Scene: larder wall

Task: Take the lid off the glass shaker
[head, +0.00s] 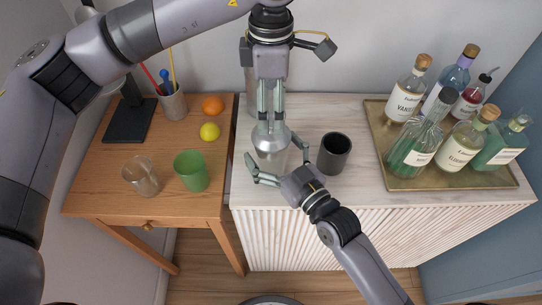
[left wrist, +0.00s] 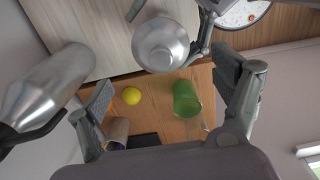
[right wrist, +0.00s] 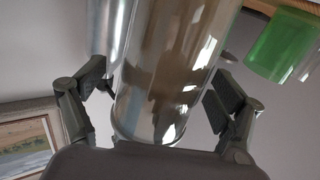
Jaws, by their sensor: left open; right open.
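The glass shaker (head: 272,159) stands upright on the pale cabinet top, with a silver metal lid (head: 270,135) on it. In the left wrist view the rounded lid (left wrist: 160,45) shows from above. My left gripper (head: 270,118) points down just above the lid, open and empty; contact cannot be told. My right gripper (head: 272,150) comes in from the front right, open, with one finger on each side of the shaker. In the right wrist view the clear glass body (right wrist: 170,80) is between its spread fingers, with gaps showing.
A dark cup (head: 334,153) stands right of the shaker. A steel bottle (left wrist: 50,85) stands behind it. A brass tray (head: 375,145) holds several bottles at right. The wooden desk (head: 110,190) at left carries a green cup (head: 190,171), a glass mug (head: 141,176) and fruit.

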